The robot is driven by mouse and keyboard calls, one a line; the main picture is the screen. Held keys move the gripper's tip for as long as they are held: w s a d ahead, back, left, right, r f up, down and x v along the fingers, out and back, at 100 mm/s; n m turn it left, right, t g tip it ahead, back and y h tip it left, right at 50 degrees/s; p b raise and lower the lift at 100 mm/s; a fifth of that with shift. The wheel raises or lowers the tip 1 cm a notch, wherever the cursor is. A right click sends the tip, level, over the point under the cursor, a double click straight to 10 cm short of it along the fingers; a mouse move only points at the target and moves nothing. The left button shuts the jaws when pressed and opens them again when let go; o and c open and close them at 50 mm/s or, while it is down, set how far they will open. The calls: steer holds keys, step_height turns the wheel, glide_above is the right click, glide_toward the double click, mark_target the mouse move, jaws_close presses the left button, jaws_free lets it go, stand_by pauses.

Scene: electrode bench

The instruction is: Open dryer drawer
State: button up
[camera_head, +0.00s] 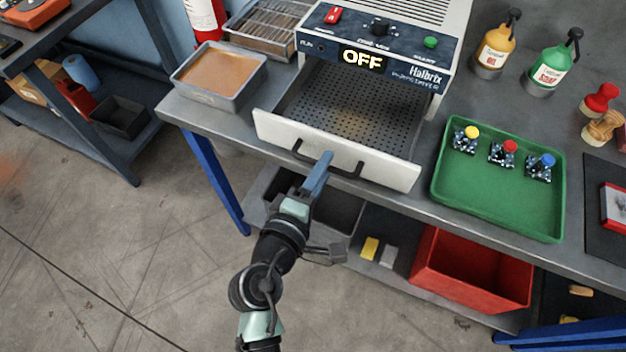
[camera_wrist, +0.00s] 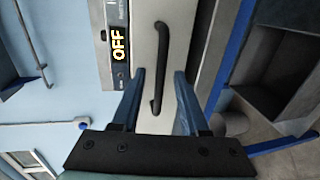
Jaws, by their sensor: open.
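The dryer (camera_head: 395,45) is a white and dark-blue box on the bench, with a lit "OFF" display. Its drawer (camera_head: 335,150) is pulled out toward me, showing an empty perforated tray floor (camera_head: 340,105) behind a white front panel. A black bar handle (camera_head: 296,148) runs across the panel; it also shows in the wrist view (camera_wrist: 161,65). My gripper (camera_head: 324,160) is open in front of the panel near the handle's middle. In the wrist view, its blue fingers (camera_wrist: 158,80) stand on either side of the handle's near end. I cannot tell whether they touch it.
A tray of brown material (camera_head: 208,100) stands left of the drawer. A green tray (camera_head: 455,190) with three coloured-knob parts lies to the right. Two bottles (camera_head: 496,50) stand behind it. A red bin (camera_head: 470,275) is on the shelf below. Open floor lies at the left.

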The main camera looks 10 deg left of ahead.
steer(key=b+v, duration=0.2)
steer(key=v, duration=1)
steer(key=shift+s, duration=0.35)
steer(key=shift+w+a+r, duration=0.1)
steer(key=shift+w+r, duration=0.05)
